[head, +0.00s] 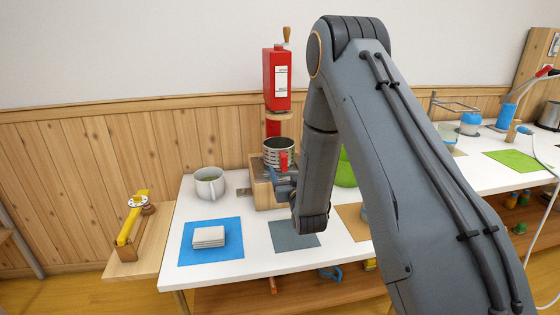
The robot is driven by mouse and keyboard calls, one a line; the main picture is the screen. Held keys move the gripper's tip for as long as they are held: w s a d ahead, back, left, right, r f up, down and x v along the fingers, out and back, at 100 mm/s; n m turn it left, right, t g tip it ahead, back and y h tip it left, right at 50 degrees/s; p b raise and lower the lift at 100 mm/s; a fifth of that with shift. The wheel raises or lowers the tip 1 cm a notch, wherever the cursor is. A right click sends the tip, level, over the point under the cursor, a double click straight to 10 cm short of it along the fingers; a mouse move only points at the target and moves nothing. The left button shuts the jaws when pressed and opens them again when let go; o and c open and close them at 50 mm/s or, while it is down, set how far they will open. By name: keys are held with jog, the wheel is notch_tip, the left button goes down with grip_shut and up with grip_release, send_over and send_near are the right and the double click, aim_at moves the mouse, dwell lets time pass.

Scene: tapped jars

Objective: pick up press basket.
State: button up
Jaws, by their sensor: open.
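The press basket (270,148) looks to be the metal ringed cylinder with a red tab on its front. It stands upright on a wooden stand (262,194) below a red upright machine (277,80). My gripper (278,178) is open, just below and in front of the basket, close to the red tab. I cannot tell whether its fingers touch the basket. My wrist hides the right part of the stand.
A white pot (209,183) stands left of the stand. A blue mat (190,253) holds a stack of pale squares (209,237). A grey mat (290,238) lies bare in front. A yellow lever tool (131,222) sits on a side shelf. My arm hides much of the table's right.

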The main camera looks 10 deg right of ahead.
aim_at(285, 165)
jog(key=w, duration=0.4)
jog(key=shift+w+a+r, duration=0.2)
jog(key=shift+a+r, duration=0.05)
jog(key=shift+w, duration=0.55)
jog(key=shift+s, duration=0.1)
jog(key=c, duration=1.6)
jog(key=shift+r, duration=0.15)
grip_shut()
jog(key=shift+r, duration=0.1)
